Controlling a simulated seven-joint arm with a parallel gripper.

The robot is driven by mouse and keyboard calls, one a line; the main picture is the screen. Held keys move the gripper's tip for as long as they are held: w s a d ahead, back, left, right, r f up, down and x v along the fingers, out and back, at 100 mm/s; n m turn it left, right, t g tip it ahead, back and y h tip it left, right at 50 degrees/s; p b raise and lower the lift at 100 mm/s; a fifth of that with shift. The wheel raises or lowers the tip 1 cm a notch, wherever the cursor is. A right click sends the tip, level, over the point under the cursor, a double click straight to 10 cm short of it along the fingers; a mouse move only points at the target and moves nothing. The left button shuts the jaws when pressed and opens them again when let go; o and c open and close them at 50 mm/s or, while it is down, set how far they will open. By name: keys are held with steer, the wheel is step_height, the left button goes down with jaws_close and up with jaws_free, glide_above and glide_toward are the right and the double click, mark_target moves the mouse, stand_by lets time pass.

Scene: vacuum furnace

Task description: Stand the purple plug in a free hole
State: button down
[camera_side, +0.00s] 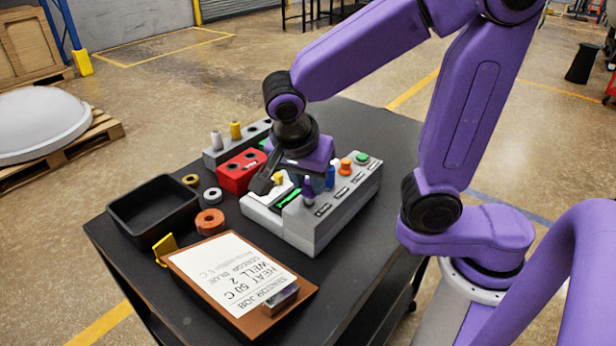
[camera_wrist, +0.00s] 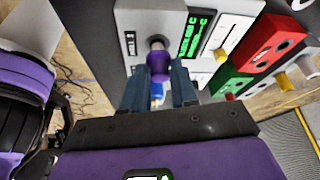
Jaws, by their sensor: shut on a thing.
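The purple plug (camera_side: 308,186) is near the labelled front edge of the grey box (camera_side: 318,228). In the wrist view the purple plug (camera_wrist: 158,63) lies between the two fingertips, its grey end pointing towards the box. My gripper (camera_wrist: 158,72) is shut on it. In the side view my gripper (camera_side: 292,182) is low over the box. Whether the plug's lower end touches the box or is in a hole, I cannot tell. A red block (camera_side: 236,178) with dark holes on top stands behind the box. A blue plug (camera_side: 330,177) stands close to the purple one.
An orange knob (camera_side: 345,167) and green button (camera_side: 362,159) are on the box. A grey rack (camera_side: 214,158) holds white (camera_side: 216,140) and yellow (camera_side: 235,130) plugs. A black tray (camera_side: 152,228), several rings and a clipboard (camera_side: 190,290) lie left and in front.

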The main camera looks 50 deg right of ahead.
steer(key=shift+f, duration=1)
stand_by(0.5)
steer(key=shift+c, duration=2)
jaws_free()
steer(key=shift+r, duration=0.1)
steer(key=shift+r, duration=2.45)
